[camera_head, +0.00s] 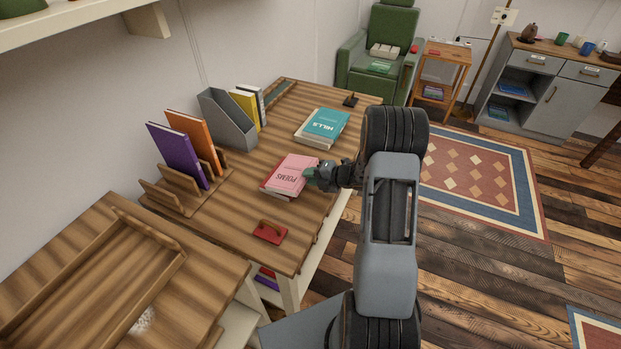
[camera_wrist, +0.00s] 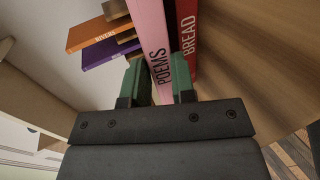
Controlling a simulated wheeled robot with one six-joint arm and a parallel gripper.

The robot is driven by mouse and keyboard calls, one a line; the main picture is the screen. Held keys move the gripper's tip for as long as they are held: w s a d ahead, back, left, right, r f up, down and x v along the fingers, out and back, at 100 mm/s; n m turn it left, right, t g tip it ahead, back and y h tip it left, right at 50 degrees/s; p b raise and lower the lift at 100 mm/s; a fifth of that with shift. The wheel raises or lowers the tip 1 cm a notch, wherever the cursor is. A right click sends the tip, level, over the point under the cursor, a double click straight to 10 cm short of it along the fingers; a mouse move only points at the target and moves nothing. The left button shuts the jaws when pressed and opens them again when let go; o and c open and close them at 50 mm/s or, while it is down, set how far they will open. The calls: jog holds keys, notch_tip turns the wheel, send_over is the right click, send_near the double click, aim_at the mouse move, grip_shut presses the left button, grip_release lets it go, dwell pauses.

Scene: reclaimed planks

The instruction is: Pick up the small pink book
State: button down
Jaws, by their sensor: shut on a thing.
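The small pink book (camera_head: 291,172), marked POEMS, lies flat over a red book (camera_head: 267,188) on the wooden table. My gripper (camera_head: 314,178) reaches the pink book's right edge from the right. In the wrist view the green fingers of my gripper (camera_wrist: 161,85) are shut on the pink book, one on each side. I cannot tell whether the pink book is lifted clear of the red one.
A teal book stack (camera_head: 323,127) lies farther back. A purple book (camera_head: 177,154) and an orange book (camera_head: 194,141) stand in a wooden rack (camera_head: 162,196). A grey file holder (camera_head: 227,122) stands behind them. A red object (camera_head: 270,232) lies near the front edge.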

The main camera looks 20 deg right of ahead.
jog(key=p+v, duration=0.4)
jog(key=v, duration=1.1)
jog(key=shift+f, duration=0.4)
jog(key=shift+s+a, duration=0.1)
